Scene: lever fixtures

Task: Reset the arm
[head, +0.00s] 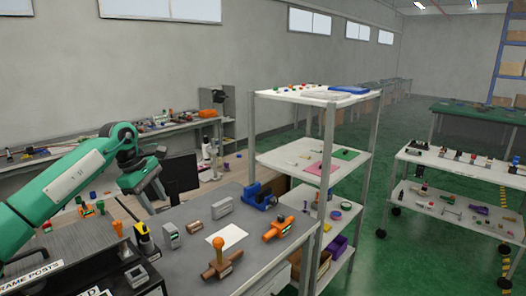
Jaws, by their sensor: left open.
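My left arm is green and reaches in from the left. Its left gripper (153,190) is open and empty, above the left back edge of the grey table (185,272), apart from the fixtures. A brown fixture with an upright orange lever (219,258) stands at the table's front. An orange fixture (279,228) lies to its right. A blue vise-like fixture (259,196) stands at the back right. My right gripper is not in view.
Grey blocks (221,205), a copper cylinder (194,227) and a white sheet (229,236) are on the table. A yellow-and-black tool (145,238) stands at its left edge. A white shelf rack (307,160) stands close on the right.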

